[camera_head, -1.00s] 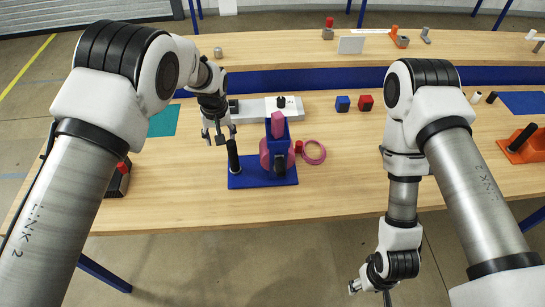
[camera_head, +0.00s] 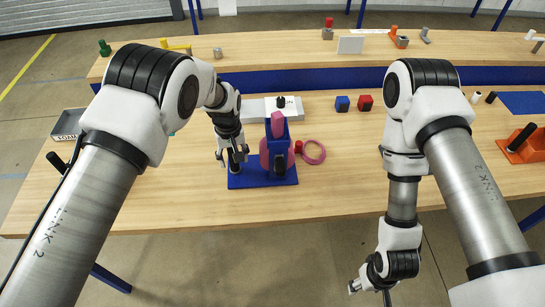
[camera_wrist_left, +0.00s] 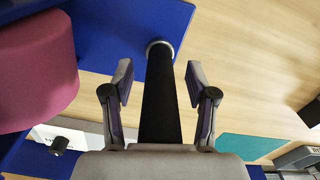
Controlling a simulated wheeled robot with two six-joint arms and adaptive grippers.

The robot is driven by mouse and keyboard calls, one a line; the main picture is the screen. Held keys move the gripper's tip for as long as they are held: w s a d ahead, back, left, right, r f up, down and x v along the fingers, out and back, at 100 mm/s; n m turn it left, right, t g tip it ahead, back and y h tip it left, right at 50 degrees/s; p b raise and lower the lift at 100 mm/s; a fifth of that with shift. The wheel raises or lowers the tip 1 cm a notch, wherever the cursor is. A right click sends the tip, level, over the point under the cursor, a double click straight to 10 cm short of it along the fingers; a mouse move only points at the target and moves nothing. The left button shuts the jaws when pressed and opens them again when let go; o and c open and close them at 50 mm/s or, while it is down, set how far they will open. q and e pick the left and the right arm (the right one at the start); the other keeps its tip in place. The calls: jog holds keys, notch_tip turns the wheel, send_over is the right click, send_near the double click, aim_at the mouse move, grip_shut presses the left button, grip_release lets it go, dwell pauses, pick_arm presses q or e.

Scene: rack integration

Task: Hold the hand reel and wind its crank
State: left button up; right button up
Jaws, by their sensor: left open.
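The hand reel (camera_head: 277,155) stands on a blue base plate (camera_head: 255,179) near the table's front edge, with a magenta drum (camera_wrist_left: 38,70) in a blue frame. A black upright handle (camera_wrist_left: 160,100) rises at the left end of the plate from a grey ring. My left gripper (camera_head: 232,160) is open over this handle. In the left wrist view, the fingers (camera_wrist_left: 158,82) stand on both sides of the handle, with gaps. My right gripper (camera_head: 387,298) hangs low in front of the table, cut by the frame's bottom, so its jaws are unclear.
A pale grey device (camera_head: 256,108) lies behind the reel. The table's front left is clear.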

pick_arm(q)
jog(key=c, duration=1.1)
jog(key=shift+o, duration=0.2)
jog(key=shift+s, duration=0.1)
jog(key=o, duration=1)
jog(key=shift+f, duration=0.1)
jog(key=shift+o, duration=0.2)
